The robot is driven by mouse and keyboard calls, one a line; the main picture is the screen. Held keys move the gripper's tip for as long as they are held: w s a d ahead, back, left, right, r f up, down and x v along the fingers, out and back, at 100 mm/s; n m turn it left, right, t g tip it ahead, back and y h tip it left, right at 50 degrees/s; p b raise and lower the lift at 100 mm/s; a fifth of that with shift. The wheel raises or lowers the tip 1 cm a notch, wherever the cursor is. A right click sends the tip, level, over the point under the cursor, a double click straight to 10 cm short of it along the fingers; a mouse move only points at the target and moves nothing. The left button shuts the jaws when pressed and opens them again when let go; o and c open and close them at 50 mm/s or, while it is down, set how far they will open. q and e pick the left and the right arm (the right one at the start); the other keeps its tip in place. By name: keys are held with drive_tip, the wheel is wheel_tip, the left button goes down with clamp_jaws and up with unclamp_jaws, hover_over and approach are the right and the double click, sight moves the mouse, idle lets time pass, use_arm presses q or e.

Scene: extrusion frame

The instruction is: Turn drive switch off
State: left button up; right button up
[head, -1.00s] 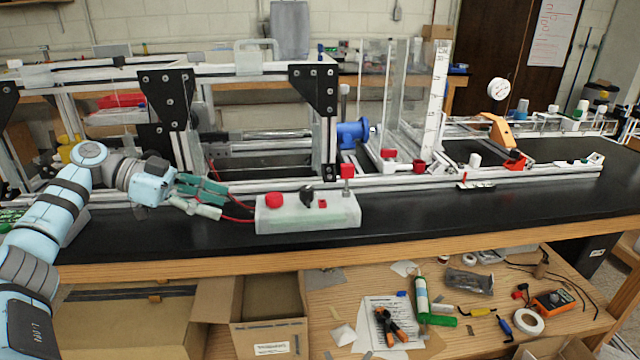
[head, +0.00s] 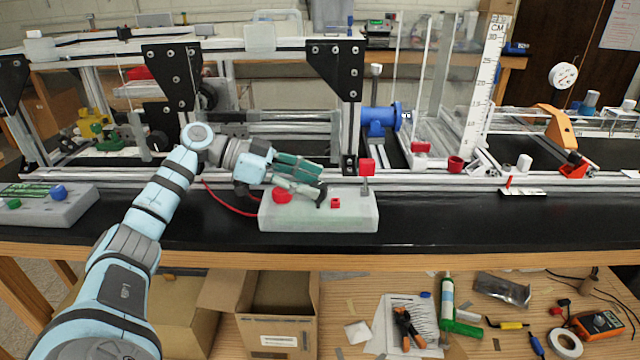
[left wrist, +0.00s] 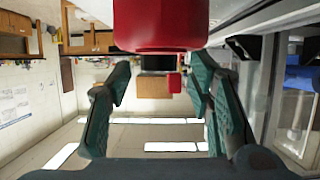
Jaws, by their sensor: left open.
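The pale control box (head: 290,218) stands on the black bench near its front edge. It carries a round red button (head: 281,196), a black knob partly hidden by my fingers, and a small red switch (head: 336,203). No label is readable to show which is the drive switch. My left gripper (head: 319,183) is open, its green fingers over the box top beside the knob. In the left wrist view a large red part (left wrist: 160,25) fills the top, with a small red piece (left wrist: 174,83) between the open fingers (left wrist: 160,88). My right gripper is not in view.
A red-capped post (head: 367,167) rises at the box's back right. The extrusion frame's rail (head: 430,183) runs close behind the box. Another box with blue and green buttons (head: 50,205) is at left.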

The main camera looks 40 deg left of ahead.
use_arm(q)
drive_tip(key=shift+x, duration=1.15)
drive_tip(key=shift+d+f, duration=0.1)
drive_tip(key=shift+d, duration=0.05)
